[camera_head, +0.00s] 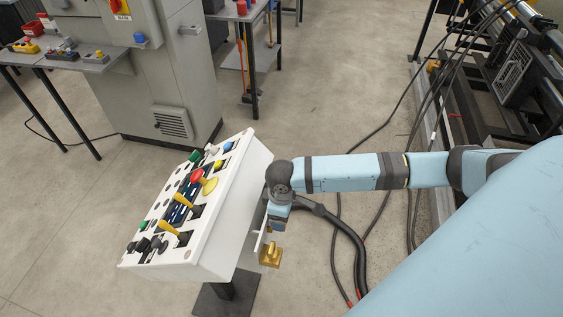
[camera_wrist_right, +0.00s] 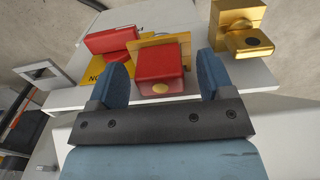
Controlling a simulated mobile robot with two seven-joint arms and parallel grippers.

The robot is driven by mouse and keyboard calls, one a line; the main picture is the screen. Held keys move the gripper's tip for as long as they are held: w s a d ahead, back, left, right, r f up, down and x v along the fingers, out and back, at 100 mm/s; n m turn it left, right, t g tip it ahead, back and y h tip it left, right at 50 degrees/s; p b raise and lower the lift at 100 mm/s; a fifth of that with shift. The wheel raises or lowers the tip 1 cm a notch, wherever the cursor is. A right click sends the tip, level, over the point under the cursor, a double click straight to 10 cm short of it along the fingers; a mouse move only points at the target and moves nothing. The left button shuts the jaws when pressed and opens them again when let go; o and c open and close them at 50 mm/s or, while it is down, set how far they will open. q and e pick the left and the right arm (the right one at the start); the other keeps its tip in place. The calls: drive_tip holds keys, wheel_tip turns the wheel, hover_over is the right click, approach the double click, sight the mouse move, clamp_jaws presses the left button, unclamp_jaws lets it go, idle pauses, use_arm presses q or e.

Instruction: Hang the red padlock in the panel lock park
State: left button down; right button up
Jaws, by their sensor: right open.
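In the right wrist view a red padlock (camera_wrist_right: 160,62) with a round brass-coloured spot on its near face lies between the two blue fingers of my right gripper (camera_wrist_right: 165,78). The fingers are open, with a gap on both sides of the padlock. A tan or brass-coloured part shows behind it; its shackle cannot be made out. In the head view my right gripper (camera_head: 278,218) is at the right side of the white control panel (camera_head: 225,220); the red padlock is hidden there. I cannot tell which part is the lock park. My left gripper is not in view.
A brass padlock (camera_wrist_right: 238,28) is right of the red one; brass also shows below my gripper (camera_head: 270,255). Another red piece (camera_wrist_right: 112,40) and a yellow tag (camera_wrist_right: 98,68) are to the left. A grey cabinet (camera_head: 165,75) stands behind. Cables cross the floor at right.

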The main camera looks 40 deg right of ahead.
drive_tip(key=shift+f, duration=0.7)
drive_tip(key=c, duration=1.1)
drive_tip(key=shift+o, duration=0.2)
drive_tip(key=shift+r, duration=0.1)
